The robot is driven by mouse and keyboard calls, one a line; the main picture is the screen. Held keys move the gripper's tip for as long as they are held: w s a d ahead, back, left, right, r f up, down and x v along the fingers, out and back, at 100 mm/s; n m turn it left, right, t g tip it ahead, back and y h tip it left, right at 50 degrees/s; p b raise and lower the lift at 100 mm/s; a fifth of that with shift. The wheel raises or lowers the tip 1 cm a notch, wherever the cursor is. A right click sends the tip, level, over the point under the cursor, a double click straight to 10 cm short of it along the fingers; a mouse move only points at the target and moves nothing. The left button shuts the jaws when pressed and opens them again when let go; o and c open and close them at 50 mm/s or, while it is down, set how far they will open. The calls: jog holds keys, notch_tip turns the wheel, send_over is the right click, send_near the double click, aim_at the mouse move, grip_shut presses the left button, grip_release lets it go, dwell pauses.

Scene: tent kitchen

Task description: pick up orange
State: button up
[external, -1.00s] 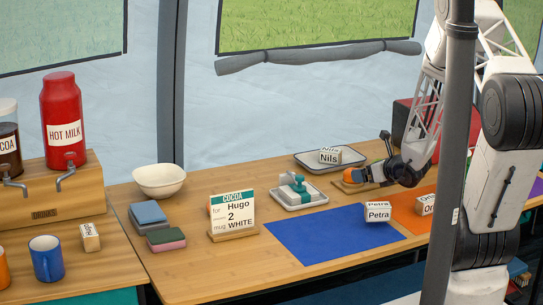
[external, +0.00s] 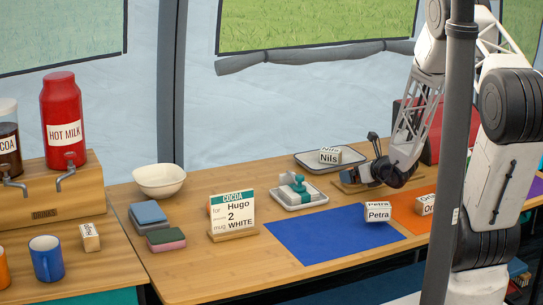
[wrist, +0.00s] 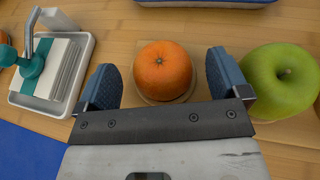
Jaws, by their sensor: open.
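The orange (wrist: 163,70) sits on a light wooden board (wrist: 140,47) in the wrist view. My gripper (wrist: 164,82) is open, with one blue-grey finger to the left of the orange and the other to its right. Small gaps show between the fingers and the fruit. In the external view my gripper (external: 364,174) is low over the wooden board and hides the orange.
A green apple (wrist: 280,80) sits close to the right finger. A white tray with a teal-handled tool (wrist: 50,75) lies to the left. A grey tray (external: 312,162) with a Nils block (external: 329,157) is behind. A blue mat (external: 325,236) lies in front.

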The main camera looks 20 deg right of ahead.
dwell(0.5)
jog(key=c, duration=1)
jog(key=shift+r, duration=0.15)
jog(key=shift+r, duration=0.5)
jog(key=shift+s+r, duration=0.2)
jog(key=shift+r, duration=0.4)
jog(key=shift+s+r, duration=0.15)
jog(key=shift+r, duration=0.4)
jog(key=s+a+r, duration=0.1)
jog(key=s+a, duration=0.1)
jog(key=s, duration=1.3)
jog(key=shift+a+r, duration=0.2)
jog(key=shift+a, duration=0.1)
